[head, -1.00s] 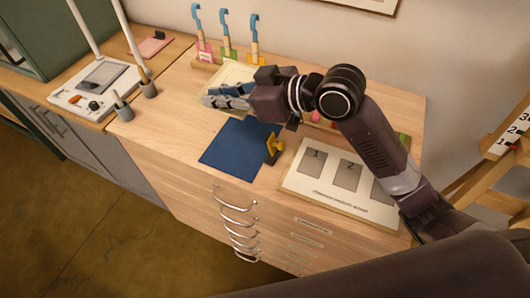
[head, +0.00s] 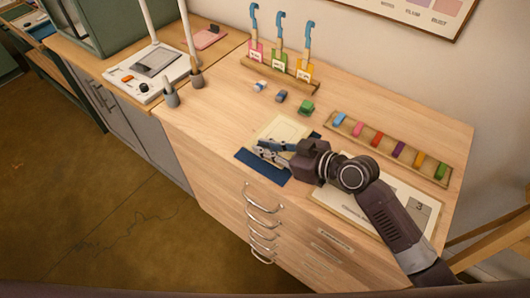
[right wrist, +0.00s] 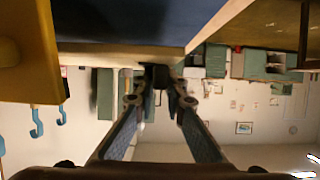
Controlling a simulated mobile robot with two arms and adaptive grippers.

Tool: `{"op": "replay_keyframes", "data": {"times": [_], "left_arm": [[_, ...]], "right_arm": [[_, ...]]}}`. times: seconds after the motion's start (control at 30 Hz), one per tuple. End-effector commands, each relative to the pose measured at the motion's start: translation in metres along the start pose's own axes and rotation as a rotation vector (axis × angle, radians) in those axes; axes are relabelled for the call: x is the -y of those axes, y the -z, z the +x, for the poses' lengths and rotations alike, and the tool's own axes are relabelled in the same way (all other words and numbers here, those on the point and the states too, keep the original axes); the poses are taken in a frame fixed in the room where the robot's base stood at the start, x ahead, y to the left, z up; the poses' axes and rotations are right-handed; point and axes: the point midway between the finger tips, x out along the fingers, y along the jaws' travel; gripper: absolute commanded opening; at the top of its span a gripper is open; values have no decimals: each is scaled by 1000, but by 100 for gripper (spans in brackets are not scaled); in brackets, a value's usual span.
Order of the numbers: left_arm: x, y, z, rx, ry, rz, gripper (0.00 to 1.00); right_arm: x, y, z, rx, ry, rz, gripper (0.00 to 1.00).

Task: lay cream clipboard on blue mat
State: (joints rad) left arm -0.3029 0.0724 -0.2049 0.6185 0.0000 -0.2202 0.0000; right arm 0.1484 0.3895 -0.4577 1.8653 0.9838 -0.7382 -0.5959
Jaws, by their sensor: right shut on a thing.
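The cream clipboard (head: 288,130) is over the back part of the blue mat (head: 262,169), with the mat's front strip showing. It reaches past the mat's back edge, and I cannot tell whether it touches the mat. My right gripper (head: 270,147) is shut on the cream clipboard at its near side. In the right wrist view, the two fingers (right wrist: 160,80) close together below a dark blue surface and a pale edge. My left gripper is not in view.
A white numbered board (head: 345,199) lies right of the mat, partly under my arm. A rack of coloured blocks (head: 390,150), a green block (head: 306,108) and small grey-blue pieces (head: 281,96) are behind. A yellow object (right wrist: 25,60) is close in the right wrist view.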

Motion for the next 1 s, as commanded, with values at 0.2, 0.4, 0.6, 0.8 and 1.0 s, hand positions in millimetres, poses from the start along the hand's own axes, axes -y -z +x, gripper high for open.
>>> {"op": "replay_keyframes", "data": {"times": [0.2, 0.4, 0.6, 0.8, 1.0], "left_arm": [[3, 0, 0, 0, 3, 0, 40], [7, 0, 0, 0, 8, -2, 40], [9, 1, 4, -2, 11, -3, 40], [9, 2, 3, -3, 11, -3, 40], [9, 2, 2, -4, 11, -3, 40]], "right_arm": [[0, -25, 10, 1, 0, 2, 0], [0, -26, 11, -1, 0, -1, 0], [0, -30, 12, 1, 0, 0, 12], [0, -29, 12, 1, 1, 1, 29], [0, -29, 12, 1, 1, 1, 29]]}}
